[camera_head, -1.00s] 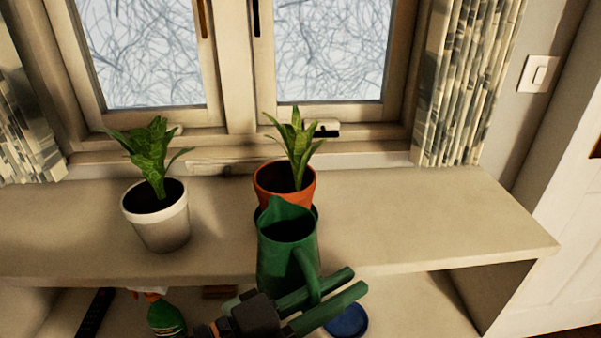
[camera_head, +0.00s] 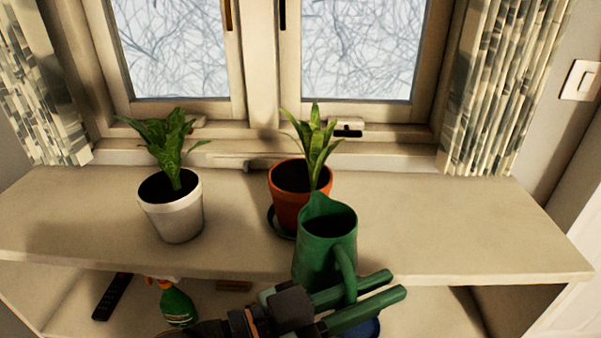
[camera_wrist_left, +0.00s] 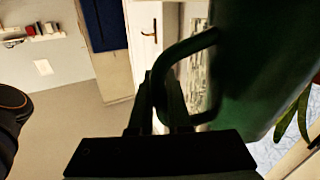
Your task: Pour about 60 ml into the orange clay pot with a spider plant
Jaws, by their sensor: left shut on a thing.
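The orange clay pot (camera_head: 287,206) with a spider plant (camera_head: 316,148) stands on a dark saucer (camera_head: 277,222) on the shelf top by the window. A green watering can (camera_head: 322,258) is upright in front of it and to its right, hiding part of the pot. My left gripper (camera_head: 352,300) is shut on the can's handle. In the left wrist view the can (camera_wrist_left: 258,70) fills the right side, and its handle (camera_wrist_left: 180,55) runs between the fingers (camera_wrist_left: 160,105). No stream of water shows. My right gripper is not in view.
A white pot (camera_head: 178,222) with a leafy plant stands left of the orange pot. Below are a spray bottle (camera_head: 177,303), a black remote (camera_head: 112,297) and a blue round thing (camera_head: 366,328). The shelf top's right side (camera_head: 450,225) is clear.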

